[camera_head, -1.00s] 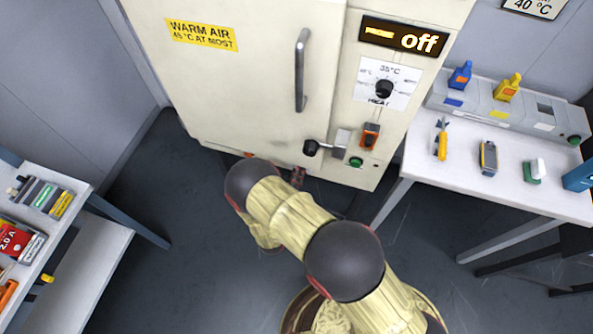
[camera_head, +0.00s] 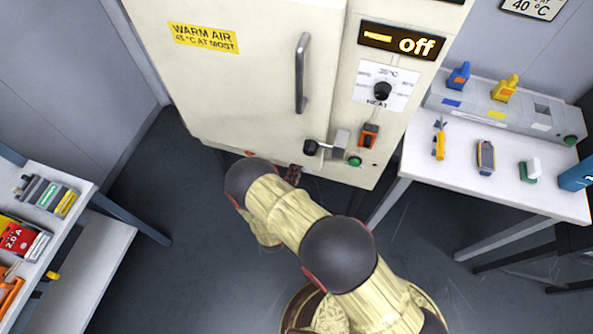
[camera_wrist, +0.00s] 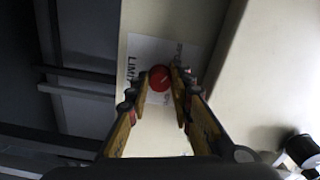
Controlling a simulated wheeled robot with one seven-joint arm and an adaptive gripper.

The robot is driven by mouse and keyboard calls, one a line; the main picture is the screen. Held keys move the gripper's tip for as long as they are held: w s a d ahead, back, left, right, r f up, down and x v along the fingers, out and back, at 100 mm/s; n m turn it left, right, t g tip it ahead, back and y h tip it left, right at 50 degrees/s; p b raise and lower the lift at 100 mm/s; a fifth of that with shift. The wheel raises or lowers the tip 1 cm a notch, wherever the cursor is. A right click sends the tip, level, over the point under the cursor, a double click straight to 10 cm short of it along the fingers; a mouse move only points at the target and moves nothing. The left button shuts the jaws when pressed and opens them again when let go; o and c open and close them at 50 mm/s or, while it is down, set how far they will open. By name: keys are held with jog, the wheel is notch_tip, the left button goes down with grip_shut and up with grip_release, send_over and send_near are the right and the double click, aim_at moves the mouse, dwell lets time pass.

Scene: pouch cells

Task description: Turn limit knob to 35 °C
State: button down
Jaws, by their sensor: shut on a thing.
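The red limit knob (camera_wrist: 159,76) shows in the wrist view on a white plate (camera_wrist: 146,50) lettered "LIMIT". The plate sits on a pale cabinet face. My gripper (camera_wrist: 162,90) has one finger on each side of the knob and is shut on it. A pale mark shows on the knob, but the dial numbers are too blurred to read its setting. In the head view the limit knob is not visible, and my arm reaches to the lower front of the warm-air cabinet (camera_head: 270,90).
The cabinet front has a black heat knob (camera_head: 382,91), a display reading "off" (camera_head: 403,40), a door handle (camera_head: 301,75), a latch lever (camera_head: 318,147), an orange switch (camera_head: 369,136) and a green button (camera_head: 354,161). Tables stand left (camera_head: 85,265) and right (camera_head: 500,195).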

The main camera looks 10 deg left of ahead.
jog(key=shift+a+n, duration=0.1)
jog(key=shift+n, duration=0.2)
jog(key=shift+f, duration=0.1)
jog(key=c, duration=1.6)
grip_release()
jog(key=shift+o, duration=0.2)
jog(key=s, duration=1.2)
jog(key=shift+a, duration=0.4)
